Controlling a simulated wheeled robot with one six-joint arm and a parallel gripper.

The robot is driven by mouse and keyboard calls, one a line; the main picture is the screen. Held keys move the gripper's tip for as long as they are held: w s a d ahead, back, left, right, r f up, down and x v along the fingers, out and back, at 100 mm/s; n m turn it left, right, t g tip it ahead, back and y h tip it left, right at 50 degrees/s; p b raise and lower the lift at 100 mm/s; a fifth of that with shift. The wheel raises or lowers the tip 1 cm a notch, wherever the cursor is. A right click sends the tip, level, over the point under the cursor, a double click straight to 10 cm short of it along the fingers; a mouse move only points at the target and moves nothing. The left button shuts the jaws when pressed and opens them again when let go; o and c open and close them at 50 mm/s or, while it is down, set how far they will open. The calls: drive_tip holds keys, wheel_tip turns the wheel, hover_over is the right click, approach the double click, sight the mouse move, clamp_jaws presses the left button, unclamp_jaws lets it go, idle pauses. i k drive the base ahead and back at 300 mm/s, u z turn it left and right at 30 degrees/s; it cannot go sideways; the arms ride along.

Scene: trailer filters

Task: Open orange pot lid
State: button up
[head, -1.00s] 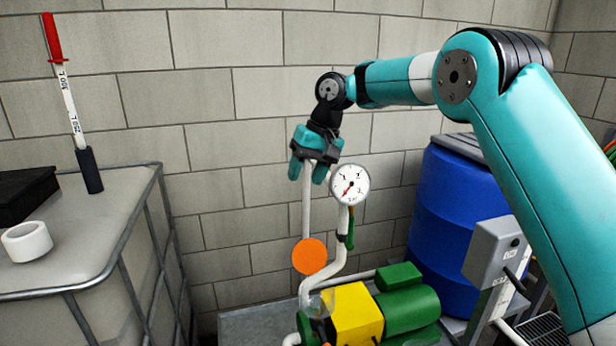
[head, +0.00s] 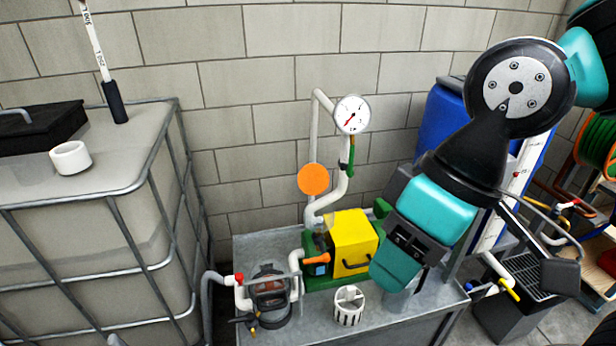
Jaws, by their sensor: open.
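An orange disc (head: 313,179) sits against the white pipe below the pressure gauge (head: 352,115). A dark round pot (head: 268,290) with a reddish-brown inside or top stands on the grey metal bench, between white pipe ends. I cannot tell which part is the orange pot lid. A small orange handle (head: 317,259) sits just left of the yellow box. My gripper (head: 408,242) is open and looks empty. It hangs in front of the right part of the bench, well right of the pot and disc, and hides part of the green motor.
A yellow box (head: 352,242) stands on the bench (head: 262,243). A caged tank (head: 95,260) is left; a blue barrel (head: 440,125) is behind right.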

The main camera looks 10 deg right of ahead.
sight(313, 179)
drive_tip(key=k, duration=1)
drive_tip(key=u, duration=0.65)
drive_tip(key=i, duration=0.7)
drive_tip(key=u, duration=0.6)
drive_tip(key=i, duration=0.85)
drive_tip(key=z, duration=0.6)
drive_tip(key=i, duration=0.6)
drive_tip(key=z, duration=0.5)
